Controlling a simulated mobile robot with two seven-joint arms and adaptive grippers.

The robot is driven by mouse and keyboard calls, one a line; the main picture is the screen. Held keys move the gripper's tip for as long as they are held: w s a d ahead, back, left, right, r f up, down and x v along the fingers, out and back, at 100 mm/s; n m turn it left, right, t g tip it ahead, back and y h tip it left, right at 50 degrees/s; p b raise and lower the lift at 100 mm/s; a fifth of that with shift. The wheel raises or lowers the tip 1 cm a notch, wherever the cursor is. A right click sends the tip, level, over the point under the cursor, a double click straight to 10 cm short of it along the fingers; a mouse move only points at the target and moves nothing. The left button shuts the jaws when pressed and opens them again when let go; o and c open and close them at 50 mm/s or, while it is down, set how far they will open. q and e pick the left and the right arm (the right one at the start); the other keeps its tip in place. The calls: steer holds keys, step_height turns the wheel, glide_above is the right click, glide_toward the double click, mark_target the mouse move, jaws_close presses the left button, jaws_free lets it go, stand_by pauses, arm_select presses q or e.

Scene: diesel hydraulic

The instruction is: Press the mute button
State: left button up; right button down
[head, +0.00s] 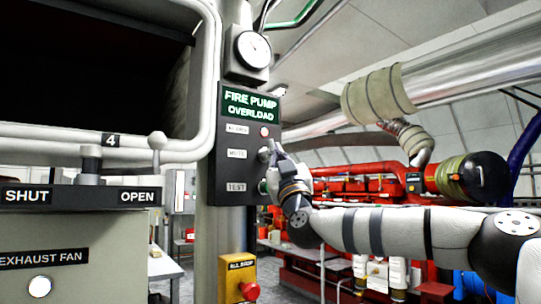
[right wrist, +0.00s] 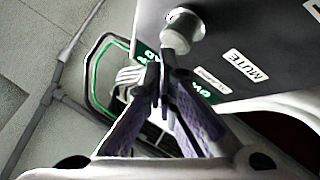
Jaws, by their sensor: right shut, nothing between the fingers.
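The grey fire pump panel (head: 225,185) is on a column in the middle of the head view, with a lit FIRE PUMP OVERLOAD sign (head: 250,104) at its top. The MUTE label (head: 237,154) is the middle of three labels, and the mute button (head: 264,154) is to its right. In the right wrist view the button (right wrist: 180,28) is a pale cylinder beside the MUTE label (right wrist: 245,66). My right gripper (head: 276,153) is shut and empty at the panel's right side. Its fingertips (right wrist: 164,70) are close to the button's end; I cannot tell whether they touch. My left gripper is not in view.
The alarm light (head: 264,132) is above the mute button. A round gauge (head: 253,50) sits above the panel. A yellow box with a red button (head: 249,291) is below. An exhaust fan box (head: 75,255) with a lever stands at the left. Red machinery (head: 350,190) is behind my arm.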

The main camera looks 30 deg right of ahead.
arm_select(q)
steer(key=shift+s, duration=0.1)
arm_select(e)
steer(key=shift+w, duration=0.55)
stand_by(0.4)
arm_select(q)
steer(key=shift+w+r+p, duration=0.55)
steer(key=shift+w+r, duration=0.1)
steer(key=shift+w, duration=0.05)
arm_select(e)
steer(key=shift+s, duration=0.95)
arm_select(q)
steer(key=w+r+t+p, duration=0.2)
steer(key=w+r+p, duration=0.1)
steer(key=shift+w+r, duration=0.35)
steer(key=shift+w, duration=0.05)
arm_select(e)
steer(key=s, duration=0.5)
steer(key=shift+d+f, duration=0.1)
steer(key=shift+d, duration=0.15)
